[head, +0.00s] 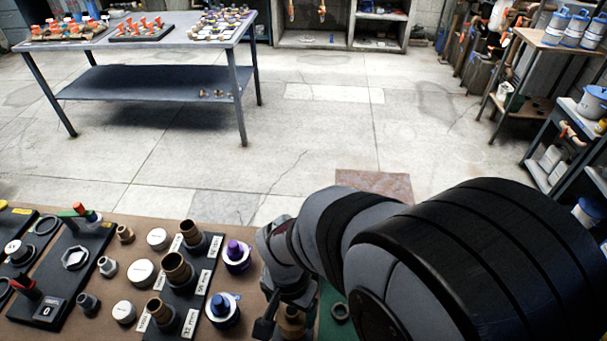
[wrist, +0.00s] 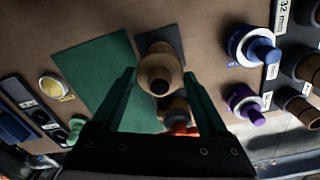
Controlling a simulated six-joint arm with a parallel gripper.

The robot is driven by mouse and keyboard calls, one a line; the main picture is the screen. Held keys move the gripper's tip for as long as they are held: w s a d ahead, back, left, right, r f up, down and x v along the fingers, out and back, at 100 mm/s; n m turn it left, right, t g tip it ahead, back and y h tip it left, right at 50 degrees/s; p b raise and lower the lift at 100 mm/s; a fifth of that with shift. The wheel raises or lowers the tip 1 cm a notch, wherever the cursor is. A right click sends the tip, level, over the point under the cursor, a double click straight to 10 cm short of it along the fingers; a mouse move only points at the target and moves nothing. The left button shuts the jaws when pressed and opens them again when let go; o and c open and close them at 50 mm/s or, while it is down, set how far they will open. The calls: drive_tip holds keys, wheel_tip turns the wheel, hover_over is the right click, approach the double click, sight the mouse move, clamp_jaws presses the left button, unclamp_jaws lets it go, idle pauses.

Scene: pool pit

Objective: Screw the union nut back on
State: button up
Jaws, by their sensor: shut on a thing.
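My gripper (wrist: 158,77) has its two green fingers on either side of a tan-brown round piece with a dark centre, which I take to be the union nut (wrist: 158,77). It stands over a dark square base (wrist: 174,40). I cannot tell whether the nut sits on a thread; that contact is hidden.
Blue-topped (head: 222,308) and purple-topped (head: 236,257) fittings stand close left of my gripper. A dark board (head: 195,275) carries several brown pipe stubs.

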drive_tip(key=shift+f, duration=0.25)
drive_tip(key=shift+f, duration=0.75)
drive_tip(key=shift+f, duration=1.45)
idle(2.2)
drive_tip(key=o, duration=1.2)
drive_tip(key=shift+o, duration=0.2)
drive_tip(key=shift+r, duration=3.05)
